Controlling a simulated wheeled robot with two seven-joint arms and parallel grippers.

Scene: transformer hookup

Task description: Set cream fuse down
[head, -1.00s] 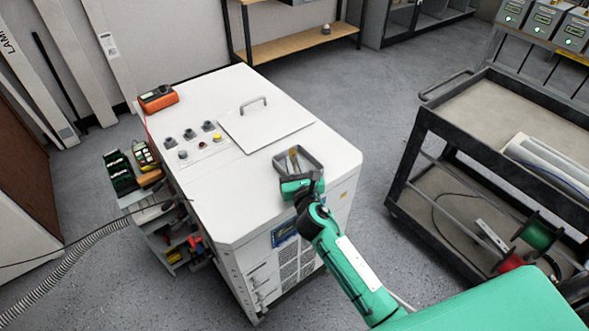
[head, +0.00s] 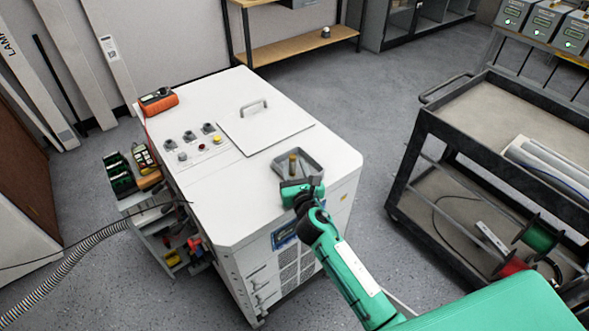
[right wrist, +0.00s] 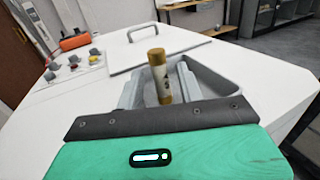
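The cream fuse (head: 292,164), a tan cylinder with gold-brown end caps, stands upright in a small grey tray (head: 318,172) on the white cabinet's top. In the right wrist view the fuse (right wrist: 160,76) stands just ahead of my right gripper (right wrist: 158,92). Its pale grey fingers are apart, with a gap on either side of the fuse. In the head view my right gripper (head: 296,182) is at the tray's near edge. The fuse's lower end is partly hidden there. My left gripper is not in view.
The white cabinet (head: 235,205) has a handled lid (head: 265,126), several knobs and an orange meter (head: 158,100). A black cart (head: 500,110) stands at the right. A side shelf with small parts (head: 165,225) is at the left. The cabinet top near the front left is bare.

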